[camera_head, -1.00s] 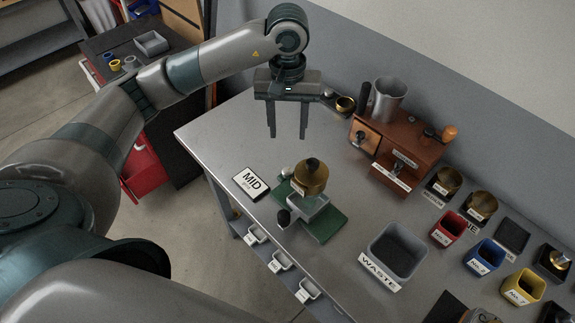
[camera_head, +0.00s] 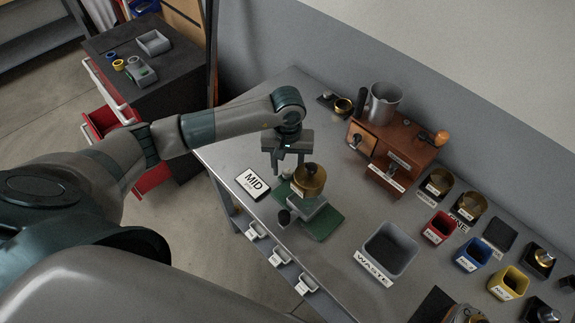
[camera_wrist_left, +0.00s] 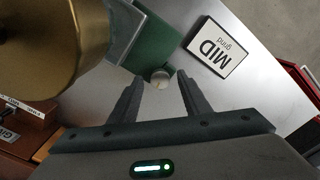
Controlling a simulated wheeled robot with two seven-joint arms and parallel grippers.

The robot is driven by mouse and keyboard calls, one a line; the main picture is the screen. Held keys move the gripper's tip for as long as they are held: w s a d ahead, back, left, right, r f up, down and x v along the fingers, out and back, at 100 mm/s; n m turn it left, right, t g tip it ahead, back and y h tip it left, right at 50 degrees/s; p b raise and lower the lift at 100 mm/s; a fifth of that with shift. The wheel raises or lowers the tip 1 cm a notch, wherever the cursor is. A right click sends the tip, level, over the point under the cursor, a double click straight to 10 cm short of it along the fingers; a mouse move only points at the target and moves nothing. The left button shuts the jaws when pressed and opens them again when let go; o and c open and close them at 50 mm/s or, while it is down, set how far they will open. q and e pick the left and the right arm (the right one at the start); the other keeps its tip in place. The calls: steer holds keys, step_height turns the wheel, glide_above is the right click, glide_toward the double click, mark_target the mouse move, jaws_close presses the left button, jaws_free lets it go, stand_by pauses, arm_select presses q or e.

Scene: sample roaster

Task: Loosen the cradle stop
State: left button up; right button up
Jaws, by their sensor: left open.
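A green-based device (camera_head: 324,224) with a brass drum (camera_head: 310,178) on a grey cradle (camera_head: 307,205) stands on the bench. In the left wrist view a small pale round knob (camera_wrist_left: 160,77) sits at the edge of its green base (camera_wrist_left: 157,45); it may be the cradle stop. A black knob (camera_head: 283,217) is on the device's near side. My left gripper (camera_head: 287,170) is open, pointing down just behind and left of the drum. In the wrist view its fingertips (camera_wrist_left: 156,80) lie either side of the pale knob, without visible contact. My right gripper is not seen.
A MID card (camera_head: 253,182) lies left of the device. A grey WASTE bin (camera_head: 389,249) is to its right. A wooden box (camera_head: 391,150) with a metal cup (camera_head: 385,103) stands behind. The brass drum (camera_wrist_left: 50,45) is close beside my left gripper.

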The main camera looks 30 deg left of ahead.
arm_select(q)
steer(key=shift+f, duration=0.3)
steer(key=shift+c, duration=0.6)
steer(key=c, duration=0.9)
